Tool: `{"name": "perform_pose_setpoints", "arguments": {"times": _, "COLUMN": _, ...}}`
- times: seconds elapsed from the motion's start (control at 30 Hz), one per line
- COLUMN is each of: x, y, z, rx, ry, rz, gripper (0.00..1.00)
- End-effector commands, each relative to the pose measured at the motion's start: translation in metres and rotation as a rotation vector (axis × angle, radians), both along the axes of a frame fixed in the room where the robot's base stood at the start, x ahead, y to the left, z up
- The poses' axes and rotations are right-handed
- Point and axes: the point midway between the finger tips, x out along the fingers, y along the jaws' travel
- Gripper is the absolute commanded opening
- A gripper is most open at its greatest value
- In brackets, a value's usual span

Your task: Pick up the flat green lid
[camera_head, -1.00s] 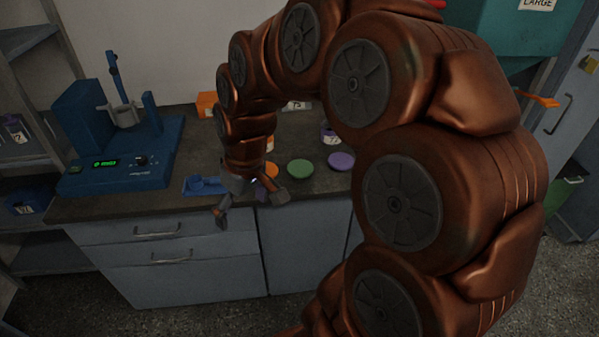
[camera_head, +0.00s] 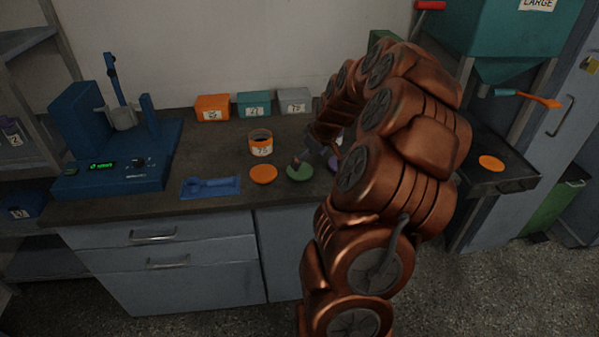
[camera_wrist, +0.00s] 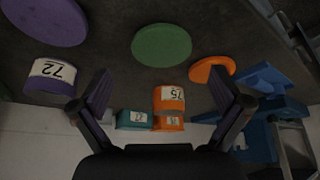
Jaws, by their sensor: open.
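The flat green lid (camera_head: 299,173) lies on the dark bench top near its front edge, between the orange lid (camera_head: 263,174) and a purple lid that is mostly hidden by my arm. In the wrist view the green lid (camera_wrist: 161,45) lies beyond my fingertips, centred between them and apart from them. My gripper (camera_wrist: 164,88) is open and empty. In the head view my gripper (camera_head: 314,155) is just above and behind the green lid, partly hidden by my arm.
An orange jar (camera_head: 260,144) labelled 75 and a purple jar (camera_wrist: 51,78) labelled 72 stand close by. Small boxes (camera_head: 212,108) line the wall. A blue shaker (camera_head: 118,150) stands at the left.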

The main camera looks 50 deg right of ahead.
Motion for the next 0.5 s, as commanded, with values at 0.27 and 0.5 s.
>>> {"name": "perform_pose_setpoints", "arguments": {"times": 0.27, "x": 0.007, "y": 0.001, "z": -0.012, "rx": 0.001, "ry": 0.001, "rz": 0.000, "gripper": 1.00}}
{"name": "perform_pose_setpoints", "arguments": {"times": 0.5, "x": 0.019, "y": 0.001, "z": -0.033, "rx": 0.004, "ry": 0.004, "rz": 0.001, "gripper": 1.00}}
